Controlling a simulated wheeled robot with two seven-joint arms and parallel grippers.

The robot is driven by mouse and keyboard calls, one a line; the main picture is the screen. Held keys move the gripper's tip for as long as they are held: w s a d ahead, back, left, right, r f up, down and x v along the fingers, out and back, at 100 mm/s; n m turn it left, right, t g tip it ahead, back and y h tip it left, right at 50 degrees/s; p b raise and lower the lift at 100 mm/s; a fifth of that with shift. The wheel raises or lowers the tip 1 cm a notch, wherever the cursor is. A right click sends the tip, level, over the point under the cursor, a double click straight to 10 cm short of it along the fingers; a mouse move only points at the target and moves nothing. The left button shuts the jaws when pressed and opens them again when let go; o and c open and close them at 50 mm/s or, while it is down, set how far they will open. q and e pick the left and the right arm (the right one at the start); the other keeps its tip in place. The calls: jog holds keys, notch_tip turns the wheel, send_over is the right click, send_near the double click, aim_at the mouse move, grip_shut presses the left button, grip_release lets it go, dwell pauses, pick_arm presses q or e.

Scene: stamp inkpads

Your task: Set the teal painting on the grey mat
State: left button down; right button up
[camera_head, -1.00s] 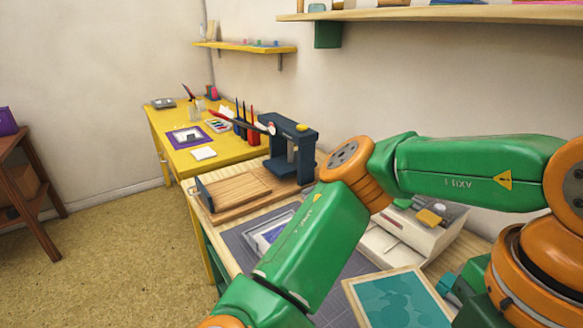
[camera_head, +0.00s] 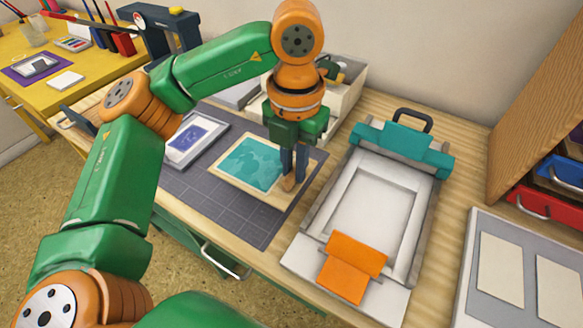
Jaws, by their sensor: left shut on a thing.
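The teal painting (camera_head: 247,160), a teal picture with a pale wooden border, lies flat over the right part of the grey mat (camera_head: 225,215). Its right edge comes close to the mat's right edge. My left gripper (camera_head: 291,183) points down over the painting's right side and is shut on its border there. The fingers hide part of that edge. I cannot tell whether the painting touches the mat or is held just above it. My right gripper is not in view.
A framed purple print (camera_head: 188,138) lies left of the painting on the mat. A press with a white bed (camera_head: 370,215), teal bar and orange flap stands to the right. A grey board (camera_head: 480,305) with pale sheets lies far right. A drawer cabinet (camera_head: 545,203) stands behind it.

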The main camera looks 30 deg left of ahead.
pick_arm(q)
jog(key=f, duration=0.2)
jog(key=w+f, duration=0.1)
jog(key=w+a+f, duration=0.1)
jog(key=f, duration=0.1)
jog(key=shift+w+a+f, duration=0.1)
jog(key=shift+w+f, duration=0.05)
jog(key=shift+f, duration=0.5)
jog(key=shift+f, duration=0.2)
jog(key=c, duration=0.8)
grip_release()
jog(key=shift+r, duration=0.1)
jog(key=shift+c, duration=0.2)
jog(key=shift+r, duration=0.1)
notch_tip(320, 180, up, 12)
jog(key=shift+r+p, duration=0.1)
jog(key=shift+p, duration=1)
